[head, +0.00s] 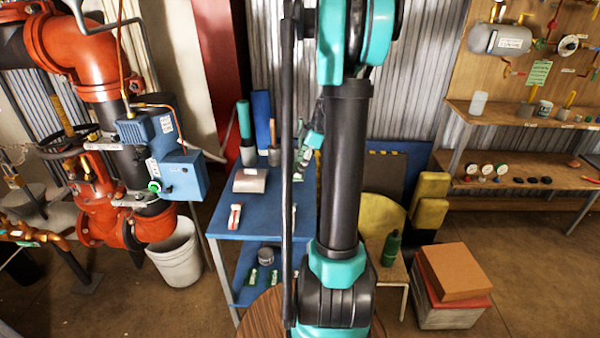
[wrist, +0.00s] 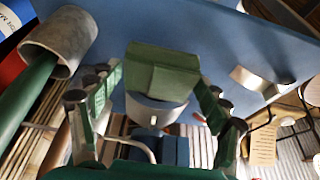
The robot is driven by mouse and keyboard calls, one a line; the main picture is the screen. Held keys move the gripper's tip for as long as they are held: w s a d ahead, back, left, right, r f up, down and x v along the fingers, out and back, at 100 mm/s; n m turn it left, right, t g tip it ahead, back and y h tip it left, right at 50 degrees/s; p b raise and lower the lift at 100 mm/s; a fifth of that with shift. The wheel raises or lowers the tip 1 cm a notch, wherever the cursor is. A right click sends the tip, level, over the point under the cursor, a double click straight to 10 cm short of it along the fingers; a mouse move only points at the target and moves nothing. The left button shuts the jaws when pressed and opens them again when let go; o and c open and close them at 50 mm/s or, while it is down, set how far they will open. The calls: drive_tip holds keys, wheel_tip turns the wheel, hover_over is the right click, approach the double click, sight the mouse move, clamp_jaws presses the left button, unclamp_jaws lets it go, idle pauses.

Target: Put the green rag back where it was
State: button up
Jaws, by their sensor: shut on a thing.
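A green, folded, block-like thing (wrist: 162,70), which looks like the green rag, sits between my fingertips in the wrist view. My gripper (wrist: 160,85) has its green-padded fingers on both sides of it and is shut on it. A pale grey rounded thing (wrist: 155,110) shows just below the rag in that picture; whether they touch I cannot tell. The blue table (head: 228,188) lies beyond, and its blue top also fills the upper wrist view (wrist: 230,45). In the head view my arm hides most of the gripper, and I cannot make out the rag there.
Grey sockets with upright tubes (head: 247,150) stand at the table's back. A grey curved piece (head: 250,181) and a small red-and-white item (head: 235,216) lie on top. A pale bucket (head: 178,258) is left; a green bottle (head: 391,248) and stacked boxes (head: 455,270) are right.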

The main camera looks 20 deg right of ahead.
sight(287, 232)
drive_tip(key=shift+f, duration=1.6)
drive_tip(key=o, duration=1.2)
drive_tip(key=shift+o, duration=0.2)
drive_tip(key=shift+r, duration=0.1)
drive_tip(key=v, duration=1.1)
drive_tip(key=s+a+f+m, duration=0.1)
drive_tip(key=s+a+m, duration=0.1)
drive_tip(key=s+a, duration=0.1)
drive_tip(key=s+a+f+m+h, duration=0.1)
drive_tip(key=s+a+f+m, duration=0.1)
drive_tip(key=s+a, duration=0.2)
drive_tip(key=s+a+f+m+h, duration=0.1)
drive_tip(key=s+a+f+m, duration=0.1)
drive_tip(key=s+a+m, duration=0.1)
drive_tip(key=shift+s+a+f+t, duration=0.2)
drive_tip(key=shift+s+a+t, duration=0.2)
drive_tip(key=shift+a, duration=0.3)
drive_tip(key=s+a+f+m, duration=0.1)
drive_tip(key=s+f+m, duration=0.1)
drive_tip(key=s, duration=0.1)
drive_tip(key=s+a+f+m+t+h, duration=0.1)
drive_tip(key=s+a+f+m, duration=0.1)
drive_tip(key=s, duration=0.2)
drive_tip(key=s+a+f+m+h, duration=0.1)
drive_tip(key=s+f+m, duration=0.1)
drive_tip(key=s, duration=0.1)
drive_tip(key=shift+s+a+f+t, duration=0.2)
drive_tip(key=shift+s+f+t, duration=0.05)
drive_tip(key=shift+s+t, duration=0.1)
